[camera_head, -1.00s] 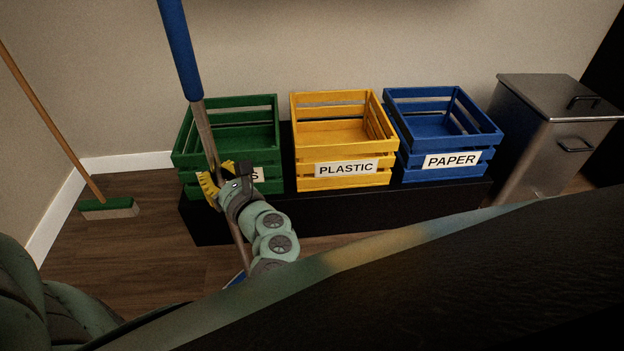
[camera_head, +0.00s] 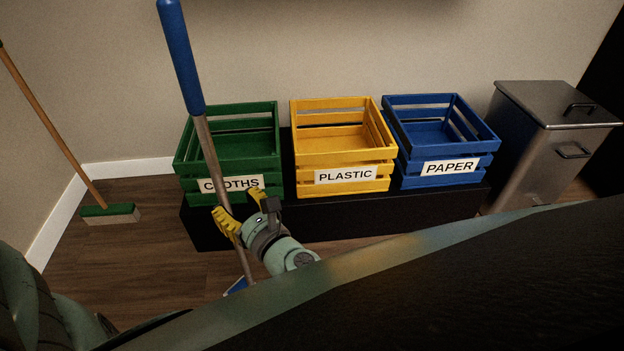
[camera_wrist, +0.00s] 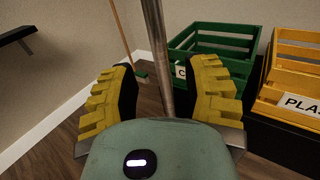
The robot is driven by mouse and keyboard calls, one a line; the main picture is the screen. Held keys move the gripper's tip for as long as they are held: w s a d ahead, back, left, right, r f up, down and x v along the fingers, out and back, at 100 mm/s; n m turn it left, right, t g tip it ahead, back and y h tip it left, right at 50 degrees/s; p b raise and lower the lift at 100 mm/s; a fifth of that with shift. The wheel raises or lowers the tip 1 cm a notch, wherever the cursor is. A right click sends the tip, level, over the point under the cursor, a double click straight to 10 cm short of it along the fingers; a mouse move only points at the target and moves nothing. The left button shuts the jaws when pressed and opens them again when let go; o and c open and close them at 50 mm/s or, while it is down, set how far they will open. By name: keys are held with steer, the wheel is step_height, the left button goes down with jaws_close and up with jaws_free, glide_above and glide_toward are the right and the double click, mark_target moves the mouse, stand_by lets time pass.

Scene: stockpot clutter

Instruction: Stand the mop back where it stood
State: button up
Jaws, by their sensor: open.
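The mop has a blue grip (camera_head: 180,55) and a metal handle (camera_head: 212,150), with a blue head (camera_head: 237,285) partly showing at the floor. It stands leaning slightly, in front of the green crate. My gripper (camera_head: 238,212) is open, its yellow fingers on either side of the lower handle. In the wrist view the handle (camera_wrist: 157,55) rises between the two spread fingers (camera_wrist: 165,90), with gaps at both sides. Most of the mop head is hidden behind a dark edge in the foreground.
A green crate labelled CLOTHS (camera_head: 232,184), a yellow PLASTIC crate (camera_head: 345,176) and a blue PAPER crate (camera_head: 448,168) sit on a low black bench (camera_head: 330,217). A metal bin (camera_head: 540,150) stands right. A broom (camera_head: 62,140) leans in the left corner. Floor between is clear.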

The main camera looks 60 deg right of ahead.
steer(key=v, duration=0.5)
steer(key=shift+d+p, duration=0.1)
steer(key=shift+p, duration=0.3)
steer(key=shift+r, duration=0.1)
